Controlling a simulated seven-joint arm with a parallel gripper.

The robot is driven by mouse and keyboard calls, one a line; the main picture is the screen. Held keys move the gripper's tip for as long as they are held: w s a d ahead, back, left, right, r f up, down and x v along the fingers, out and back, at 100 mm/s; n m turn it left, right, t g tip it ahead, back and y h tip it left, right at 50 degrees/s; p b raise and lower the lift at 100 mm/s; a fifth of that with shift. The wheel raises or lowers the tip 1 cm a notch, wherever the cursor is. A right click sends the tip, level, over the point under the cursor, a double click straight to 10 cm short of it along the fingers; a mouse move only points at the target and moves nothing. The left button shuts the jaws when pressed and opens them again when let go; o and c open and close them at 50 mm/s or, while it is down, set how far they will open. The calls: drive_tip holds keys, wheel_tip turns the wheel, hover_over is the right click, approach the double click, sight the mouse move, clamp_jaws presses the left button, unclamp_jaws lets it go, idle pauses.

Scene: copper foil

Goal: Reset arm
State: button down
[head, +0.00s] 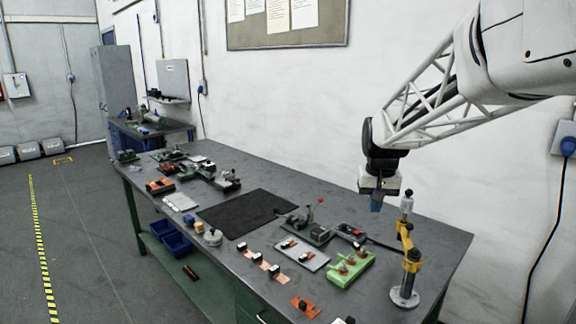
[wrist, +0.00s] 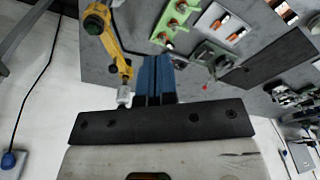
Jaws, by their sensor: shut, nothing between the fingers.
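My gripper (head: 376,203) hangs from the arm above the back right part of the grey workbench (head: 420,237). In the wrist view its blue fingers (wrist: 155,78) are together with nothing between them. In the head view the fingertips are small and partly hidden by the gripper body. A yellow and black stand (head: 410,260) with a round grey base is close to the right of the gripper. The stand also shows in the wrist view (wrist: 108,30), just left of the fingers.
A green block with copper-coloured parts (head: 350,268), a lever device with a red knob (head: 312,228) and a light tray (head: 300,254) are on the bench near the gripper. A black mat (head: 245,213) lies mid-bench. The wall is behind; a corkboard (head: 290,25) hangs there.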

drive_tip(key=s+a+f, duration=0.1)
drive_tip(key=s+f, duration=0.1)
drive_tip(key=s, duration=1.5)
drive_tip(key=s+a+f+n+t, duration=0.1)
drive_tip(key=s+a+f, duration=0.1)
drive_tip(key=s, duration=1.5)
drive_tip(key=shift+s+a+f, duration=0.15)
drive_tip(key=shift+f, duration=0.5)
